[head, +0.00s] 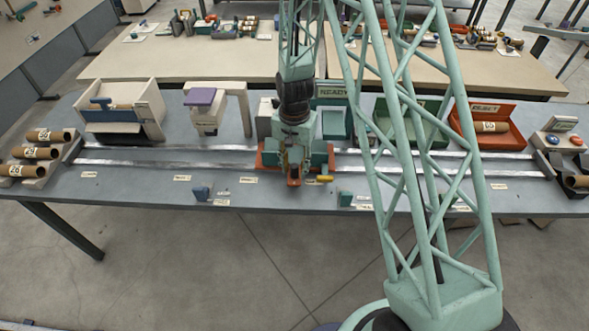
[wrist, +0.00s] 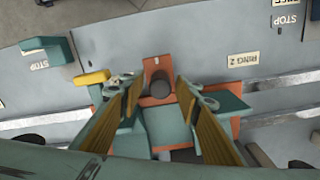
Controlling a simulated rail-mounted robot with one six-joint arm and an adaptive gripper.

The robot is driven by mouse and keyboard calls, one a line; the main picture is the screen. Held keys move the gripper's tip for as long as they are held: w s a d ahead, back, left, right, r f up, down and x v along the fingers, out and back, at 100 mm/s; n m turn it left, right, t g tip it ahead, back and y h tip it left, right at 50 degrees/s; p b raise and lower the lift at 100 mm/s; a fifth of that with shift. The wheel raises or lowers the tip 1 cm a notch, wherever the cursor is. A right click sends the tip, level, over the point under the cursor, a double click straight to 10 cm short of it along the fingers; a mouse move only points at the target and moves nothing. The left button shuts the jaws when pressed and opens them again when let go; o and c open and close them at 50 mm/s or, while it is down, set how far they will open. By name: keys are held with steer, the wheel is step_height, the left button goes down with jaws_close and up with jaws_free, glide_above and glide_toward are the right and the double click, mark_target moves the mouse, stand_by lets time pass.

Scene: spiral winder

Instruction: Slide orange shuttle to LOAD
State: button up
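The orange shuttle (head: 267,160) sits on the metal rails (head: 215,156) near the middle of the bench. My gripper (head: 294,158) is right over it and hides much of it in the head view. In the wrist view, the shuttle (wrist: 153,66) shows an orange tab with a dark round knob (wrist: 159,84) between my fingers. My gripper (wrist: 158,87) is open, one finger on each side of the knob. I cannot tell whether either finger touches it. A yellow piece (wrist: 93,77) sticks out at one side. I cannot read which floor label says LOAD.
A tube rack (head: 42,165) stands at the left end, then a cream machine (head: 120,105) and a purple-topped stand (head: 205,105). A red tray (head: 487,135) stands back right. The rails left of the shuttle look clear.

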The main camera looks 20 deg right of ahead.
steer(key=shift+f, duration=0.35)
jaws_close()
stand_by(0.3)
